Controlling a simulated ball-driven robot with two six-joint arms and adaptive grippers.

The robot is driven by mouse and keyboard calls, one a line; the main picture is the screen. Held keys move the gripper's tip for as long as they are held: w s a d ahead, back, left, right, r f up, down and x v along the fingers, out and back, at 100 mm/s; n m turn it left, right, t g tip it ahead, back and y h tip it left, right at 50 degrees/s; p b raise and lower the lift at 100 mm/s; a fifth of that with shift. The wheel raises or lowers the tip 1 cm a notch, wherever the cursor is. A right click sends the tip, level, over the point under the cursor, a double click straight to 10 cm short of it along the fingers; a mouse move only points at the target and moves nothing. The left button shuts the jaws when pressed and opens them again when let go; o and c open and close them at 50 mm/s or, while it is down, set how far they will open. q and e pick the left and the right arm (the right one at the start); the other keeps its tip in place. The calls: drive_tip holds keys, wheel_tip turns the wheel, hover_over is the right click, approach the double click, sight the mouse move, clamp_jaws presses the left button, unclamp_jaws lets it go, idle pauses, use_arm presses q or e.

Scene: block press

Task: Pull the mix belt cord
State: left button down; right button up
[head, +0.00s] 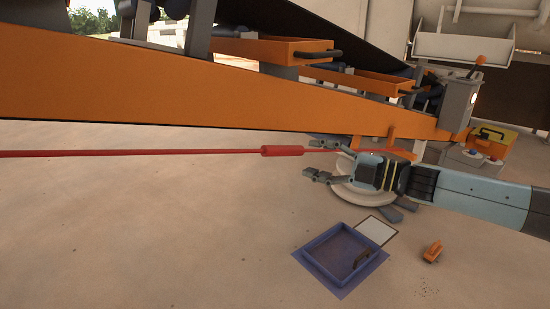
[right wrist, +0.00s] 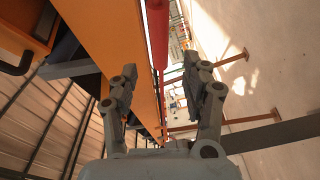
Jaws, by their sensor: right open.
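The red belt cord (head: 130,153) runs nearly level across the head view, along the orange conveyor side beam (head: 180,95). A thicker red sleeve (head: 282,151) sits on it just left of my right gripper (head: 314,158). The right gripper is open and empty, its fingers pointing left toward the sleeve. My left gripper is not in view.
A blue tray (head: 318,266) and a small orange item (head: 433,251) lie on the floor below the right arm. A yellow-orange box with a control panel (head: 475,155) stands at right. The orange beam borders the cord closely. The floor at left is clear.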

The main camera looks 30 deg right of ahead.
sight(287, 152)
drive_tip(key=x, duration=0.8)
drive_tip(key=shift+w+a+b, duration=0.1)
drive_tip(key=shift+w+b, duration=0.3)
clamp_jaws()
